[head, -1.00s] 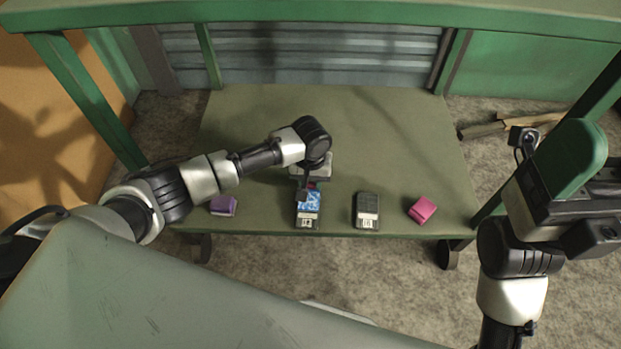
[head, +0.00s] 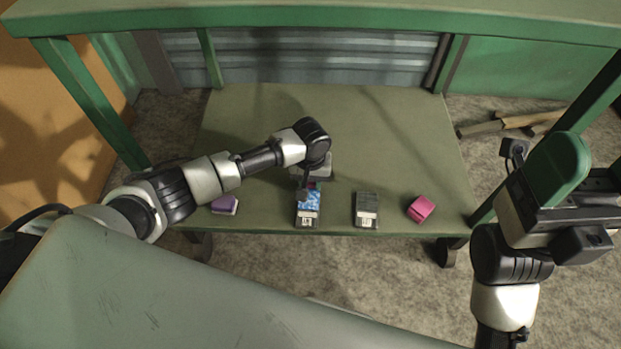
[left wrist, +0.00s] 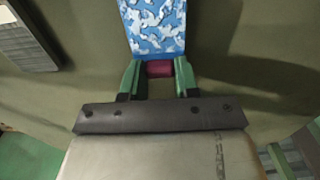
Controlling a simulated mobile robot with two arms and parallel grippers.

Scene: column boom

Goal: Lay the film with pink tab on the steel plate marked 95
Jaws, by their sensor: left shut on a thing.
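My left gripper (left wrist: 158,72) is shut on the dark pink tab (left wrist: 160,68) of a blue and white patterned film (left wrist: 155,25). In the head view the film (head: 309,199) lies on or just above the left of two dark plates (head: 307,217); I cannot tell if it touches. That plate's white label end shows past the film. The other plate (head: 367,203) is bare, with a label at its near end. I cannot read either number surely. My left gripper (head: 307,186) hangs at the film's far end, partly hidden by the wrist. My right gripper is at the right, its fingers unclear.
A purple block (head: 225,205) lies to the left and a pink block (head: 421,208) to the right, near the front edge of the green table (head: 390,140). The table's back half is clear. Green posts and a top beam (head: 330,16) frame it.

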